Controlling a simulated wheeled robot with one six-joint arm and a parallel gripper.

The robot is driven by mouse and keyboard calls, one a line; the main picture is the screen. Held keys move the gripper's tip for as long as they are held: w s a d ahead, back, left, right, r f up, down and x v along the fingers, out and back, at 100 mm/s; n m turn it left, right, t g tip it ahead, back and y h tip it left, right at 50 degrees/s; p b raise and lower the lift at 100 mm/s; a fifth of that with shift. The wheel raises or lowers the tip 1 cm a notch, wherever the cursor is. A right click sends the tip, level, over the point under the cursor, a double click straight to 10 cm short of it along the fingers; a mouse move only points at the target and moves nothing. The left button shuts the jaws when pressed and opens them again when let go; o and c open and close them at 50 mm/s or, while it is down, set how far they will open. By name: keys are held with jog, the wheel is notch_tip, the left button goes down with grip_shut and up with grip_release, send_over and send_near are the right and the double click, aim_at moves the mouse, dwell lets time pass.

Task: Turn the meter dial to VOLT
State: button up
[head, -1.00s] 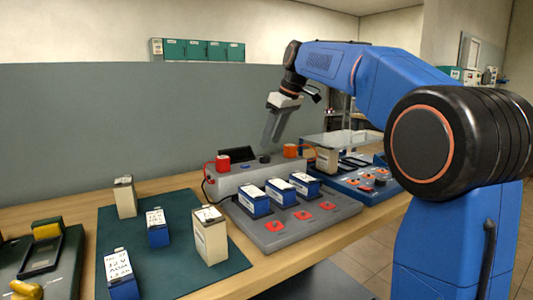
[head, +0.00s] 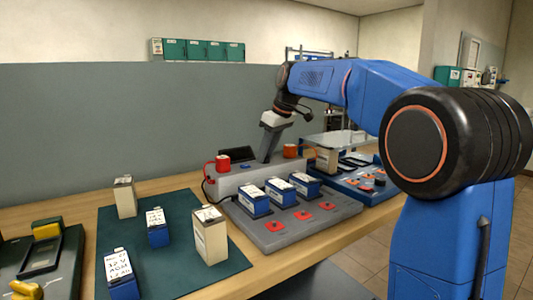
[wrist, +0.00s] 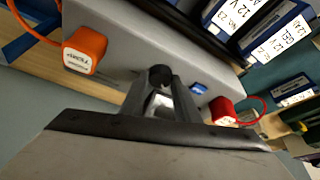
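The meter is a long grey box (head: 232,181) on the workbench, with a red terminal block (head: 222,162) and an orange one (head: 291,151). In the wrist view its grey top (wrist: 125,45) carries a small black round dial (wrist: 160,75) and a blue label (wrist: 198,88), too small to read. My gripper (head: 265,160) points down at the meter between the terminals and hides the dial in the head view. In the wrist view, the fingertips of my gripper (wrist: 161,82) stand apart, either side of the dial. I cannot tell whether they press on it.
A grey tray (head: 262,236) with blue batteries and red squares lies in front of the meter. A green mat (head: 183,279) with several batteries is left. A dark screen (head: 238,154) stands behind the meter. The red cable (head: 208,168) runs beside it.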

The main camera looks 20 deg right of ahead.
jog(key=shift+m, duration=0.5)
jog(key=m+h, duration=0.1)
jog(key=m, duration=0.1)
jog(key=m+t+h, duration=0.1)
jog(key=m, duration=0.1)
jog(key=shift+s+a+m, duration=0.1)
jog(key=shift+a+m, duration=0.1)
jog(key=shift+m, duration=0.1)
jog(key=m+h, duration=0.2)
jog(key=m, duration=0.3)
jog(key=shift+a, duration=0.1)
jog(key=shift+m, duration=0.3)
jog(key=o, duration=1)
jog(key=shift+o, duration=0.2)
jog(key=v, duration=1.7)
jog(key=shift+r, duration=0.15)
